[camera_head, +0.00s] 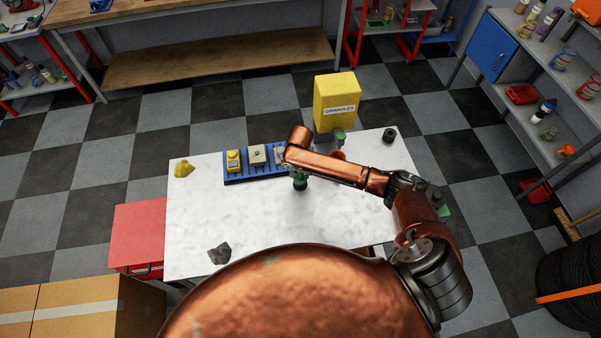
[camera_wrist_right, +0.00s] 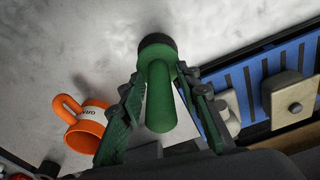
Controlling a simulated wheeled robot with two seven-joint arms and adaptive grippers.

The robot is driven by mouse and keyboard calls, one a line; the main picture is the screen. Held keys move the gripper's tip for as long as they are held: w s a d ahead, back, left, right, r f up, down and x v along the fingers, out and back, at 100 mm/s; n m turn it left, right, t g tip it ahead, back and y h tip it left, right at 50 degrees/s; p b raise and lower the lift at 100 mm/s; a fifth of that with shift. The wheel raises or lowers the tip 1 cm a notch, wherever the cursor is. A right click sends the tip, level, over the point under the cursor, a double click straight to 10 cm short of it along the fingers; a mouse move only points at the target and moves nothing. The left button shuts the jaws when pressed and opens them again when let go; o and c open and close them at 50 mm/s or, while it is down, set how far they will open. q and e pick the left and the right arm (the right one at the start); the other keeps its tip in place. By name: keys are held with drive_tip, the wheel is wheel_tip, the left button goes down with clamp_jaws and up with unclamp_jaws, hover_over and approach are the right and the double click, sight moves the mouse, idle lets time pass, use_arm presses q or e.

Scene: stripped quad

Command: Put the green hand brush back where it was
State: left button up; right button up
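The green hand brush (camera_wrist_right: 160,98) is between the two fingers of my right gripper (camera_wrist_right: 160,80) in the right wrist view. Its green handle points toward the camera and its dark head is at the far end. The fingertips sit close against both sides near the head. In the head view the brush (camera_head: 300,182) shows below my right gripper (camera_head: 297,170), over the white table (camera_head: 235,225), in front of the blue slotted tray (camera_head: 243,178). I cannot tell whether its head touches the table. My left gripper is not in view.
An orange mug (camera_wrist_right: 88,127) stands near the gripper. A yellow lump (camera_head: 184,169), a grey rock (camera_head: 219,253) and a dark cylinder (camera_head: 389,135) lie apart. A yellow box (camera_head: 336,100) stands behind.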

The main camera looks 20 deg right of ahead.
drive_tip(key=shift+r, duration=0.1)
drive_tip(key=r, duration=0.4)
drive_tip(key=s+r, duration=0.1)
drive_tip(key=r, duration=0.3)
drive_tip(key=r+b, duration=0.1)
drive_tip(key=r, duration=0.3)
drive_tip(key=shift+s+a, duration=0.15)
drive_tip(key=shift+a, duration=0.15)
